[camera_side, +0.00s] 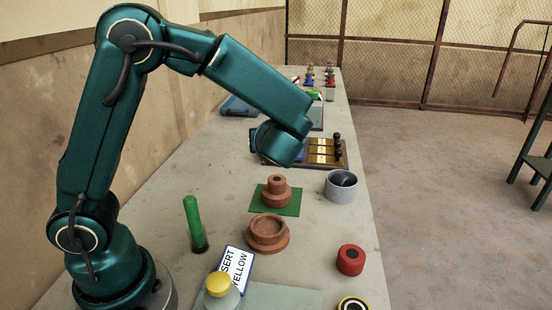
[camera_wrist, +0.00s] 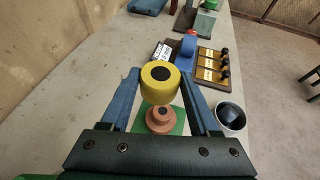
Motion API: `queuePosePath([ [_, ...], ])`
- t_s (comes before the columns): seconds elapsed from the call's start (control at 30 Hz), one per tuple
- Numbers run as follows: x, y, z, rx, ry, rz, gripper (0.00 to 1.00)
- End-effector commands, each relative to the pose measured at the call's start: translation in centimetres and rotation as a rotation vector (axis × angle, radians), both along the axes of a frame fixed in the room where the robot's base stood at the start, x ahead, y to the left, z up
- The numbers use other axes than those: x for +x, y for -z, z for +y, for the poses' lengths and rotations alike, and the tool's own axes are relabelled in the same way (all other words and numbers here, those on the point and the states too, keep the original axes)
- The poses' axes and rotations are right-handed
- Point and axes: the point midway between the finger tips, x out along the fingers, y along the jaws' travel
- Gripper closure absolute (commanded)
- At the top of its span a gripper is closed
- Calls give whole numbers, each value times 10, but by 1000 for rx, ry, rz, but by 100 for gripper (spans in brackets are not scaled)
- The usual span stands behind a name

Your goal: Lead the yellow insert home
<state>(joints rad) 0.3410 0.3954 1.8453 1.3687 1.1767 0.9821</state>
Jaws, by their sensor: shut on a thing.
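The yellow insert (camera_wrist: 155,93), a short cylinder with a dark centre on its face, sits between the blue fingers of my gripper (camera_wrist: 160,82) in the wrist view. My gripper is shut on it. A stepped brown pipe piece with a dark top opening (camera_side: 276,186) stands on a green mat (camera_side: 292,209). The piece also shows just below the insert in the wrist view (camera_wrist: 159,122). I cannot tell the gap between them. In the side view my arm hides the gripper and insert. A second brown piece with a wide open socket (camera_side: 267,228) stands nearer the front.
A board with yellow plates and black knobs (camera_side: 320,150) lies behind.

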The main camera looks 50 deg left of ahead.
Motion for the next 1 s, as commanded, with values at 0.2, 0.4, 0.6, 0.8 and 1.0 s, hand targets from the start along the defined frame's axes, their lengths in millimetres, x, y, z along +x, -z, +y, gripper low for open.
queuePosePath([
  [0.2, -47, 26, -43, 4, -296, 7, 94],
  [0.4, -64, 43, -77, 2, -365, 1, 94],
  [0.6, -63, 51, -86, 1, -335, 0, 94],
  [0.8, -63, 66, -85, 2, -336, 2, 94],
  [1.0, -63, 85, -85, 2, -335, 2, 94],
])
